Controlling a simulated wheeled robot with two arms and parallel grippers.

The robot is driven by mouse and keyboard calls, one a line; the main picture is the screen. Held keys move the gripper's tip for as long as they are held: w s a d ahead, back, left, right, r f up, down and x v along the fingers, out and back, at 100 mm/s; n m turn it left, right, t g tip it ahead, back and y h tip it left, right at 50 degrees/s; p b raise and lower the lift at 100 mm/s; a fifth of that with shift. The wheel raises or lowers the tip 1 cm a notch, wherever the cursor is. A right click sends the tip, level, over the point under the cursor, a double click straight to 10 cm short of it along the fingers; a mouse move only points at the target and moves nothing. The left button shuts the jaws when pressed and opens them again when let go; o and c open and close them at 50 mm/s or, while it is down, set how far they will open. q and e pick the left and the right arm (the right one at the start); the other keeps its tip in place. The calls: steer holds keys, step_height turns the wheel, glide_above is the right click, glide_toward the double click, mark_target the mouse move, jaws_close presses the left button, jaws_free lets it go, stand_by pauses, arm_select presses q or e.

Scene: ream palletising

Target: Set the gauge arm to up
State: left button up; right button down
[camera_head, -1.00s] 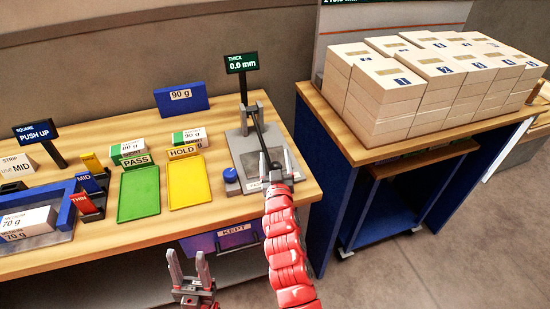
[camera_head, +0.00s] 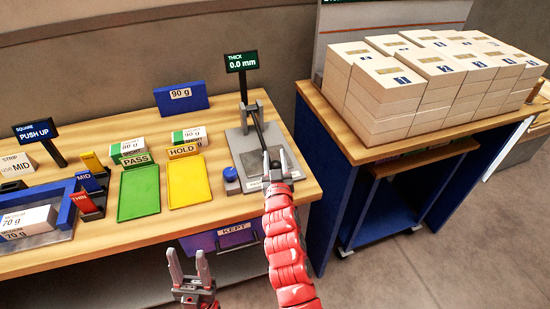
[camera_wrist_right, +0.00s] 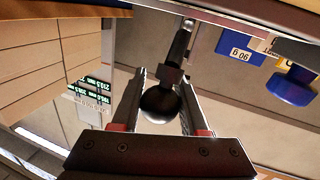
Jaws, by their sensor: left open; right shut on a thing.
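The thickness gauge has a grey base plate (camera_head: 243,150) at the right end of the bench. Its dark gauge arm (camera_head: 256,125) runs from the hinge bracket at the back down toward the front. My right gripper (camera_head: 274,160) is at the arm's front end. In the right wrist view, the fingers (camera_wrist_right: 160,100) are shut on the arm's round dark knob (camera_wrist_right: 158,104). The gauge display (camera_head: 241,61) reads THICK 0.0 mm. My left gripper (camera_head: 190,270) is open and empty in front of the bench, below its top.
A blue knob (camera_head: 230,174) stands left of the gauge base. Green PASS (camera_head: 139,192) and yellow HOLD (camera_head: 188,182) trays lie further left, with small reams behind them. A KEPT drawer (camera_head: 235,236) is under the bench front. Stacked reams (camera_head: 385,95) fill the right table.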

stand_by(0.9)
steer(key=w+a+r+g+p, duration=0.1)
steer(key=w+r+g+p, duration=0.2)
steer(key=r, duration=0.7)
steer(key=w+a+r+n+g+h+p, duration=0.1)
steer(key=w+r+g+p, duration=0.3)
steer(key=r, duration=0.6)
steer(key=shift+w+a+n+g+p, duration=0.35)
steer(key=shift+w+p, duration=0.15)
steer(key=shift+w, duration=0.15)
steer(key=shift+r, duration=0.1)
steer(key=shift+c, duration=2.2)
jaws_free()
